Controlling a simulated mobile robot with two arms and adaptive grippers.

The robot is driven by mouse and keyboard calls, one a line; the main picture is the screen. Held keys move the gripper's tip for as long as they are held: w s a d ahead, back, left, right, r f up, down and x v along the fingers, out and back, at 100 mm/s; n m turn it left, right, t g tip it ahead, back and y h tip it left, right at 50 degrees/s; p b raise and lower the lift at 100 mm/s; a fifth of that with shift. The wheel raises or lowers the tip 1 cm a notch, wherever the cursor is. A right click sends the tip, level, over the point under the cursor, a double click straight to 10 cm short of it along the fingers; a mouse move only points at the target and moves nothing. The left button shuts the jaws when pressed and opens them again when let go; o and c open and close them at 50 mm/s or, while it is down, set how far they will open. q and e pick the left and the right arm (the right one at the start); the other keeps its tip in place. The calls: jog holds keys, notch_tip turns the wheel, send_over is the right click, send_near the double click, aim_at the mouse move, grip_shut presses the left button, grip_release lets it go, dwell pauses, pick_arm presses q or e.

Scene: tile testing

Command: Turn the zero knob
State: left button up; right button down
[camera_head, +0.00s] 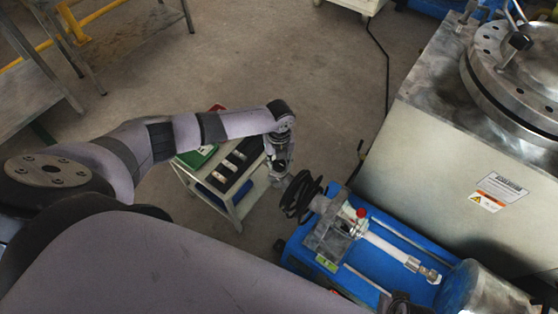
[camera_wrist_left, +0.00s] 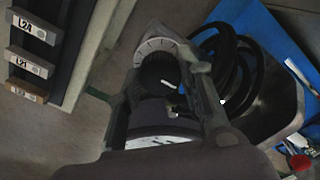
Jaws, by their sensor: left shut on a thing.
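The zero knob (camera_wrist_left: 158,72) is black with a white line on top, and a pale dial with tick marks lies around it in the left wrist view. My left gripper (camera_wrist_left: 168,75) has a finger on either side of the knob and is shut on it. A second white dial face (camera_wrist_left: 160,141) shows lower down, partly covered by the gripper. In the head view my left gripper (camera_head: 280,168) points down beside the blue machine, and the knob is too small and hidden to make out there. I cannot see my right gripper.
A small cart (camera_head: 225,200) with labelled dark blocks is at left. A large metal tank (camera_head: 440,150) stands right.

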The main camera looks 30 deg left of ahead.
aim_at(279, 163)
dwell(0.3)
pick_arm(q)
jog(key=o, duration=1.2)
jog(key=shift+c, duration=0.2)
notch_tip(279, 163, up, 12)
